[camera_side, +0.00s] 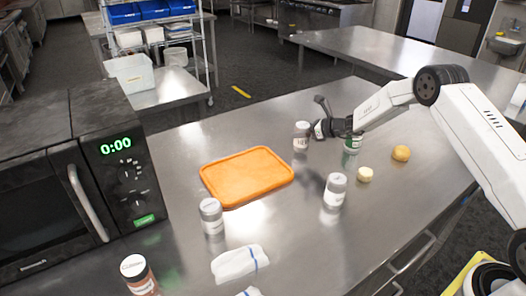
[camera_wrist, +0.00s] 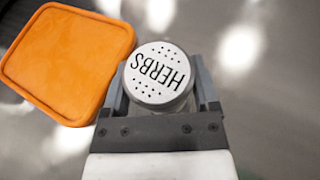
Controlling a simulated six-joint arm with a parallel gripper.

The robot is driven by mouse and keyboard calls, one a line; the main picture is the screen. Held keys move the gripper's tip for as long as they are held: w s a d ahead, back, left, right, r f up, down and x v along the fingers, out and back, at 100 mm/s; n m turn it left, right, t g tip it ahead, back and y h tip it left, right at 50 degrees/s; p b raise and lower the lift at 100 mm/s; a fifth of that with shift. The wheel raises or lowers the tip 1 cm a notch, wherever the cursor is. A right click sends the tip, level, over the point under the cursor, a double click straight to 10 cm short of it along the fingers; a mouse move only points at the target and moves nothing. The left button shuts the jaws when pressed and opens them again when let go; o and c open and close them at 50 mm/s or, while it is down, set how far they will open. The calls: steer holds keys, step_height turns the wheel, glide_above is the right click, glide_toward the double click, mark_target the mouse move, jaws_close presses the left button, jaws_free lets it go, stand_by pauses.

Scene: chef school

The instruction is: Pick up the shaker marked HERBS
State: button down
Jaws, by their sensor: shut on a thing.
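The HERBS shaker (camera_wrist: 158,75) shows from above in the wrist view, with its pale, perforated lid and black lettering facing the camera. My gripper (camera_wrist: 160,92) is shut on it, one grey finger on each side. In the side view the shaker (camera_side: 301,137) is upright at the left end of my gripper (camera_side: 314,130), behind the orange board. Its label is too small to read there. I cannot tell whether its base touches the table.
An orange board (camera_side: 247,177) lies close by. Two yellowish round items (camera_side: 401,153) (camera_side: 364,174) lie right. A cloth (camera_side: 239,263) lies in front; a microwave (camera_side: 75,180) stands left.

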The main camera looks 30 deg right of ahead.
steer(key=s+a+r, duration=0.2)
steer(key=s+r, duration=0.9)
steer(key=s, duration=0.3)
steer(key=shift+r, duration=0.2)
steer(key=shift+w+a, duration=0.1)
stand_by(0.5)
